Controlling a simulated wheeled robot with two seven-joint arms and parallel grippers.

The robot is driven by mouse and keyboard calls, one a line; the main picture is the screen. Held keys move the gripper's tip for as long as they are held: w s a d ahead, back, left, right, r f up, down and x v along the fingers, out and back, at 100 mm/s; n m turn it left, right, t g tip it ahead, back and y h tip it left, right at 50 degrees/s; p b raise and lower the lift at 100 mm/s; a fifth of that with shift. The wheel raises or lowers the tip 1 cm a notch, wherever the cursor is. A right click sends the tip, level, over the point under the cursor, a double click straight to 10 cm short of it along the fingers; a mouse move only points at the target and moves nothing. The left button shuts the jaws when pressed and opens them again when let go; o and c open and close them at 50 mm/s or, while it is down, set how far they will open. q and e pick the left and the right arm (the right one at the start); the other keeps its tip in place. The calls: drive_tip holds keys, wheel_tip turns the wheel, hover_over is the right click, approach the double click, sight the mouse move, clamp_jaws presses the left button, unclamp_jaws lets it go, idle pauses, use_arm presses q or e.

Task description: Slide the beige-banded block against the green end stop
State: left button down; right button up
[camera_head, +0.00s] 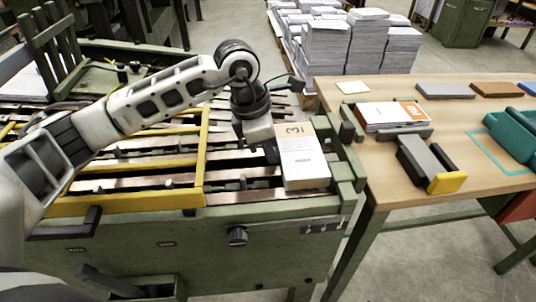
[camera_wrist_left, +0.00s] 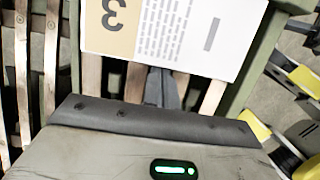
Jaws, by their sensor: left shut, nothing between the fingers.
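The beige-banded block (camera_head: 303,165), a white printed stack with a beige band marked 3, lies on the slatted bed of the green machine. It also shows at the top of the left wrist view (camera_wrist_left: 175,35). The green end stop (camera_head: 347,170) stands just right of the block; I cannot tell whether they touch. My left gripper (camera_head: 274,152) is shut and empty at the block's left side. In the left wrist view its fingertips (camera_wrist_left: 163,88) are at the block's near edge, and contact is unclear. My right gripper is not in view.
A yellow frame (camera_head: 203,150) crosses the machine bed at left. The wooden table (camera_head: 400,200) at right holds an orange-and-white stack (camera_head: 392,116), a grey-and-yellow device (camera_head: 430,165) and a teal object (camera_head: 510,135). Paper piles (camera_head: 325,45) stand behind.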

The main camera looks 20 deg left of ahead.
use_arm(q)
drive_tip(key=shift+s+a, duration=0.35)
drive_tip(key=shift+a, duration=0.2)
drive_tip(key=shift+r, duration=0.1)
wheel_tip(320, 180, up, 7)
drive_tip(key=p, duration=0.4)
drive_tip(key=shift+p, duration=0.3)
